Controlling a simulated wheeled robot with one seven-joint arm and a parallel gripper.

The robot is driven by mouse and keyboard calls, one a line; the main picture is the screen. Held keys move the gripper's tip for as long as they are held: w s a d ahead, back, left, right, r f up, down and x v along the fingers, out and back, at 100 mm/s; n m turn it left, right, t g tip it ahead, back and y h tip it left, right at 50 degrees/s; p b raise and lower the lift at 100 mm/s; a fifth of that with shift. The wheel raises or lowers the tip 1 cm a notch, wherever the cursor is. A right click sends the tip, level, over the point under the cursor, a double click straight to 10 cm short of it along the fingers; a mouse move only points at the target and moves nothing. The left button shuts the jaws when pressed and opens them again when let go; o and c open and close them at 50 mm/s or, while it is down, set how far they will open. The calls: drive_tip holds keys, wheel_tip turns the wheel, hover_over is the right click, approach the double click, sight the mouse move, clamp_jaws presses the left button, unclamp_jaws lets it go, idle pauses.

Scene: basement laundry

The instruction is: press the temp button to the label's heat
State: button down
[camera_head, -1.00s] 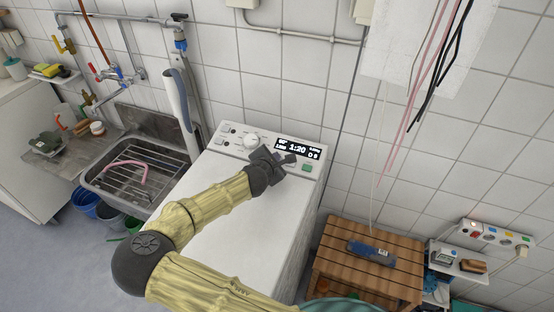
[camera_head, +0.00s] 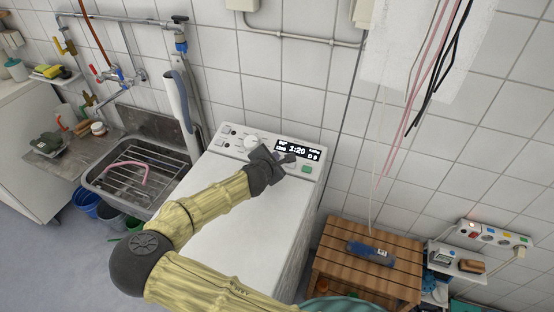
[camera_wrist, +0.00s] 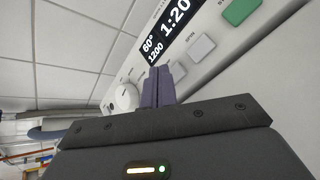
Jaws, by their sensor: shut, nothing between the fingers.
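The white washing machine (camera_head: 262,220) has a sloped control panel along its back top edge. Its dark display (camera_head: 298,150) reads 1:20; in the wrist view the display (camera_wrist: 165,28) also shows 60° and 1200. A white round dial (camera_wrist: 126,97) is left of my fingers.
A metal sink (camera_head: 135,170) with a rack is left of the machine. A wooden slatted stool (camera_head: 335,262) with a blue item stands to the right. Pink and black cords (camera_head: 425,85) hang at the upper right. The machine's top is otherwise clear.

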drive_tip(key=shift+s+a+r+p, duration=0.1)
drive_tip(key=shift+s+r+p, duration=0.1)
drive_tip(key=shift+r+p, duration=0.55)
drive_tip(key=shift+s+a+r+p, duration=0.1)
drive_tip(key=shift+s+r+p, duration=0.15)
drive_tip(key=shift+r+p, duration=0.5)
drive_tip(key=shift+s+a+r+p, duration=0.15)
drive_tip(key=shift+r+p, duration=0.3)
drive_tip(key=shift+r, duration=0.5)
drive_tip(key=shift+d, duration=0.1)
drive_tip(key=shift+d+f, duration=0.15)
